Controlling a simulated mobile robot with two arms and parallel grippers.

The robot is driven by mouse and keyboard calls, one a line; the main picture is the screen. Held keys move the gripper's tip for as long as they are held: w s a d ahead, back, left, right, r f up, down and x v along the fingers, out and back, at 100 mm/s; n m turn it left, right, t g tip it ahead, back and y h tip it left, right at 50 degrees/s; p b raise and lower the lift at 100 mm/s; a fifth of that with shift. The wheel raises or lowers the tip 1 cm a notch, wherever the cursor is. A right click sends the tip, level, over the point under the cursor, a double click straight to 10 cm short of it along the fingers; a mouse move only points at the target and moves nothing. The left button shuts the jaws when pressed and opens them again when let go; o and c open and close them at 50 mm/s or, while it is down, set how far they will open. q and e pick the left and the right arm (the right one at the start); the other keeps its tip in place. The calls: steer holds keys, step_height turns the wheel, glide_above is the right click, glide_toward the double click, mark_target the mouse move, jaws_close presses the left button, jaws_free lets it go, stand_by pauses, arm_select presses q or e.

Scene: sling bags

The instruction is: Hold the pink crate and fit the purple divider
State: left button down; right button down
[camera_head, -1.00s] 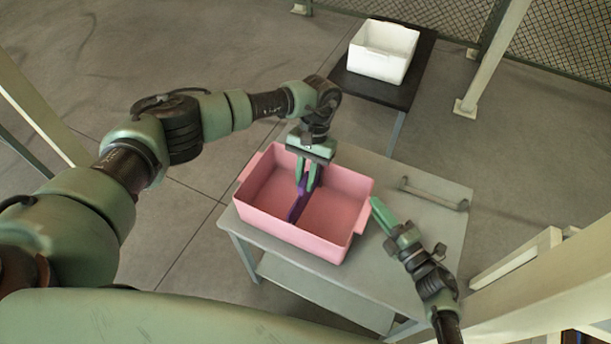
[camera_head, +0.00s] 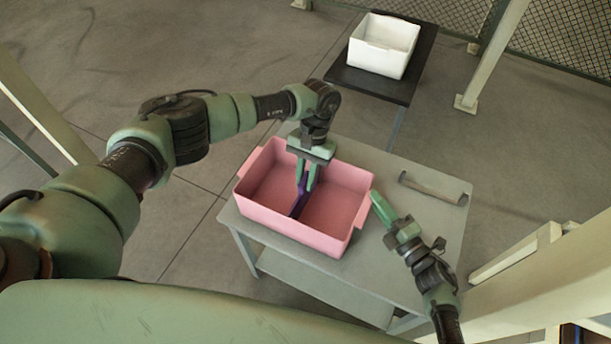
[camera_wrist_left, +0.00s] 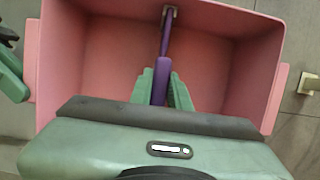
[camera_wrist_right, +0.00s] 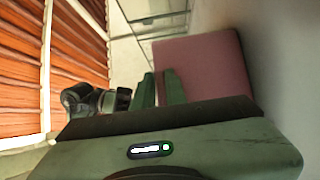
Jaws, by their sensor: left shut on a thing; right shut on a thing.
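The pink crate (camera_head: 290,228) stands open on a grey table. The purple divider (camera_head: 299,203) is inside it, upright across the middle. My left gripper (camera_head: 306,184) comes down into the crate and is shut on the divider. In the left wrist view, the divider (camera_wrist_left: 162,82) runs between the two green fingers (camera_wrist_left: 168,95). My right gripper (camera_head: 376,198) is at the crate's right end, shut on its edge or handle there. In the right wrist view the crate's pink wall (camera_wrist_right: 203,68) is beside the fingers (camera_wrist_right: 159,88); the contact itself is hard to see.
The grey table (camera_head: 420,240) has a handle bar (camera_head: 432,190) on its right side. A white bin (camera_head: 384,46) stands on a dark table (camera_head: 425,62) behind. Pale posts (camera_head: 540,255) rise close at the right.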

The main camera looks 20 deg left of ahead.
arm_select(q)
steer(key=shift+f, duration=0.35)
arm_select(e)
steer(key=shift+f, duration=0.1)
arm_select(q)
steer(key=c, duration=1.3)
jaws_free()
steer(key=shift+o, duration=0.2)
steer(key=v, duration=1.2)
arm_select(e)
steer(key=c, duration=1.4)
jaws_free()
steer(key=shift+o, duration=0.2)
